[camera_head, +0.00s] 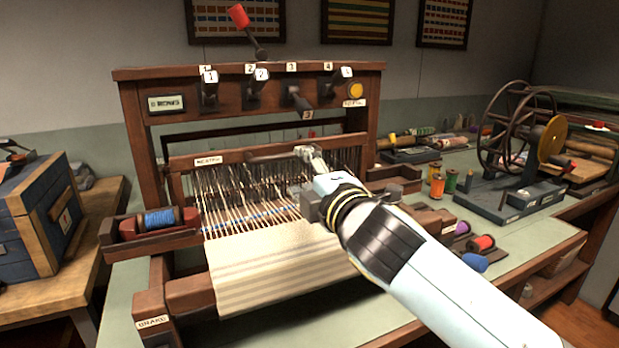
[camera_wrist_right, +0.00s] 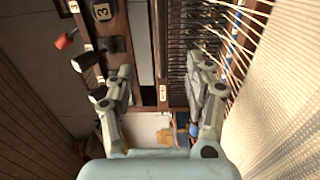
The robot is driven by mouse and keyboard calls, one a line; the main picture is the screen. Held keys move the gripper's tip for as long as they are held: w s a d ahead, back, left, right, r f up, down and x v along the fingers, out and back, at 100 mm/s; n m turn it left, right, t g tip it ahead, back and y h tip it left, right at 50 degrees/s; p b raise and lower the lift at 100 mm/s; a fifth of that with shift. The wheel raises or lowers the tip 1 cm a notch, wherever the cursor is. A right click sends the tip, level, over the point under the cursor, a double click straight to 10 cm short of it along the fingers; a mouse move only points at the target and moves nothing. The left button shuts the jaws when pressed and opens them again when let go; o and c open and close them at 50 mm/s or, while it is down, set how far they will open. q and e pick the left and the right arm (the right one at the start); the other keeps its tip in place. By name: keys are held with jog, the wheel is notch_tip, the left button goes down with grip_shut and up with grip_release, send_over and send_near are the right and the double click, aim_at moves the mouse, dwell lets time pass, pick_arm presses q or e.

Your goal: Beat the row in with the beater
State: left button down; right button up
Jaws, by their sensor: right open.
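The loom's beater (camera_head: 230,157) is a brown wooden top bar with a white label at its left end, above a dark reed. Pale warp threads (camera_head: 235,205) run from it to the cream striped cloth (camera_head: 265,270); a blue row (camera_head: 245,220) crosses them near the cloth's edge. My left gripper is out of view.
A shuttle with blue yarn (camera_head: 160,220) rests in a tray at the loom's left. Numbered levers (camera_head: 262,75) and a red-knobbed lever (camera_head: 239,16) stand above. A spinning wheel (camera_head: 515,125) and thread spools (camera_head: 480,243) are at the right.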

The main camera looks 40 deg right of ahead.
aim_at(286, 159)
jog(key=x, duration=0.6)
jog(key=shift+w+d, duration=0.1)
jog(key=shift+w, duration=0.1)
jog(key=shift+w+d, duration=0.1)
jog(key=shift+w, duration=0.25)
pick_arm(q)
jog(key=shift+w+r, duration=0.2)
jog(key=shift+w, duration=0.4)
pick_arm(e)
jog(key=shift+f, duration=0.1)
grip_shut()
